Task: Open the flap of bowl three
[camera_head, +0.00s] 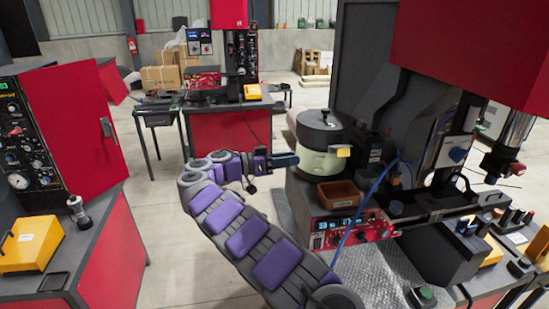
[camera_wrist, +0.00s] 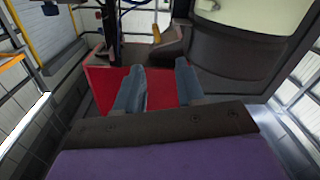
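A round bowl feeder (camera_head: 320,160) with a black lid and pale green body stands on the machine's dark bench at the centre right in the head view. A yellow tab (camera_head: 343,152) shows on its front right side. I cannot read a number on it, and I cannot make out the flap for sure. My gripper (camera_head: 291,160) is just left of the bowl, pointing right. In the wrist view my gripper (camera_wrist: 160,82) has its two fingers apart with nothing between them. A pale rounded body with a dark base (camera_wrist: 245,35), likely the bowl, fills the upper right.
A brown tray (camera_head: 339,195) sits on the bench below the bowl, above a red control panel (camera_head: 350,229). A blue cable (camera_head: 362,215) hangs right of the tray. A large red-and-black press (camera_head: 470,50) stands at the right.

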